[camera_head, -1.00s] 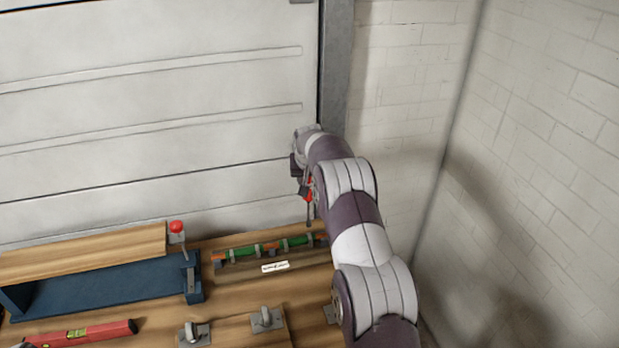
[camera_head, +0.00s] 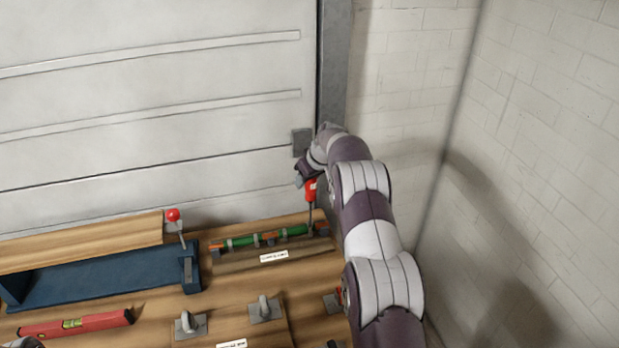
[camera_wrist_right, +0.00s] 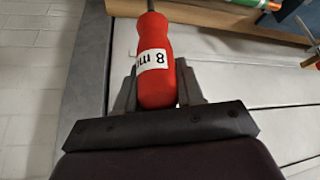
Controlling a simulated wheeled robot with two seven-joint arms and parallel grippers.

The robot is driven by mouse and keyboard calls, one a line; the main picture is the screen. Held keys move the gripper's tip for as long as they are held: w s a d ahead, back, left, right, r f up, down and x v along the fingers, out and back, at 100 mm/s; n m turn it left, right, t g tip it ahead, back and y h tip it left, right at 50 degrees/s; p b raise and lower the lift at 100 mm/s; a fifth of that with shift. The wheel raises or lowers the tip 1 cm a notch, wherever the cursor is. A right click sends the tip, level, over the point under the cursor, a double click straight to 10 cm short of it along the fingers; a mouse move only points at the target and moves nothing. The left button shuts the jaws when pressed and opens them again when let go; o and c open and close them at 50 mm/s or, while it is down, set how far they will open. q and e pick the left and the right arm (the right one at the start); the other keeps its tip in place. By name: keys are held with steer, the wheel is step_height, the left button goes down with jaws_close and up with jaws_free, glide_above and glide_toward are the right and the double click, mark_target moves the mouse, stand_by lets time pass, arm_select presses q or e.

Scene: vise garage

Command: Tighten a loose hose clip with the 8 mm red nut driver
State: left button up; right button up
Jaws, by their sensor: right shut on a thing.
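The red nut driver (camera_head: 311,190) is in my right gripper (camera_head: 305,174), above the right end of the green hose (camera_head: 275,237). Its shaft points down towards the hose; whether the tip touches a clip there I cannot tell. In the right wrist view my right gripper (camera_wrist_right: 157,95) is shut on the red handle (camera_wrist_right: 156,65), which has a white label reading 8 m. The hose lies along a wooden rack with grey clips (camera_head: 257,239) and orange ends, and a corner of it shows in the right wrist view (camera_wrist_right: 258,4).
A blue vise-like frame (camera_head: 110,282) with a wooden board (camera_head: 80,240) and red-knobbed lever (camera_head: 173,215) stands left. A red spirit level (camera_head: 75,324) and metal toggle pieces (camera_head: 264,309) lie in front. The garage door is behind, a brick wall right.

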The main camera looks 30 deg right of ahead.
steer(key=shift+a+n+y, duration=0.1)
steer(key=shift+n+y, duration=0.4)
steer(key=shift+n, duration=0.4)
steer(key=shift+f, duration=0.1)
